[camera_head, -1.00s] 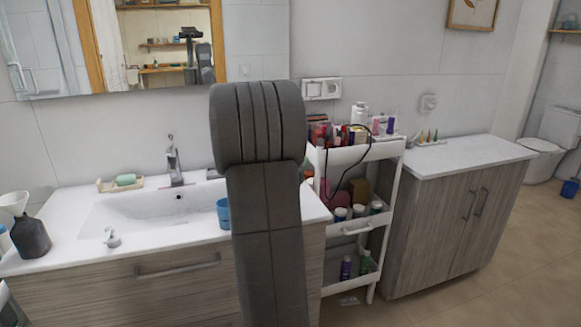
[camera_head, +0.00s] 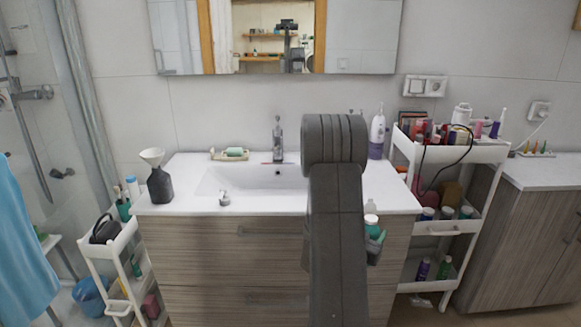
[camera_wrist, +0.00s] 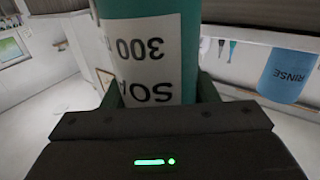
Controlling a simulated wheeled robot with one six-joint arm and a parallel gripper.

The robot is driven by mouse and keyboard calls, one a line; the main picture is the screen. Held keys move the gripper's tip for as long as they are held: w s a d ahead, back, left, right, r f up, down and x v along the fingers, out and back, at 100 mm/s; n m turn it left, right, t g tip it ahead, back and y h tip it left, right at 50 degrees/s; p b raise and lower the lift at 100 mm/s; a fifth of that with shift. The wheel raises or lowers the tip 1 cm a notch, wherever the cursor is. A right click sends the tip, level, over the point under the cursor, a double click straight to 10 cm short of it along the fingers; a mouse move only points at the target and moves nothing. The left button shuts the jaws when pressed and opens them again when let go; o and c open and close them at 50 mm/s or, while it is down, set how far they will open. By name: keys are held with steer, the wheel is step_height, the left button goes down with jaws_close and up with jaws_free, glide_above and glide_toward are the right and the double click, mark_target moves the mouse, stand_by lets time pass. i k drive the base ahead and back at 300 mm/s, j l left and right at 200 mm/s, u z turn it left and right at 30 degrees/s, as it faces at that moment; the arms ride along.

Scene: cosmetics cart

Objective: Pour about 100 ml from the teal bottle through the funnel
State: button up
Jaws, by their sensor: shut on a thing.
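The teal bottle shows close up in the wrist view (camera_wrist: 189,45), with a white label reading "300". My gripper (camera_wrist: 160,92) is shut on it, one finger on each side. In the head view, my arm hides most of the gripper; part of the teal bottle (camera_head: 372,230) with a pale cap shows at the arm's right side, in front of the counter. The bottle's contents and exact tilt cannot be told.
The white sink counter (camera_head: 190,205) has a tap (camera_head: 278,138), a soap dish (camera_head: 230,155) and a white-purple bottle (camera_head: 377,135). A blue cup marked RINSE (camera_wrist: 288,75) shows in the wrist view. Loaded white carts stand right (camera_head: 440,228) and left (camera_head: 103,250).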

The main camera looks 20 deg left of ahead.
mark_target(155, 163)
steer(key=k+j, duration=0.15)
steer(key=j, duration=0.25)
steer(key=k+j, duration=0.1)
steer(key=j, duration=0.25)
steer(key=k+j, duration=0.15)
steer(key=j, duration=0.25)
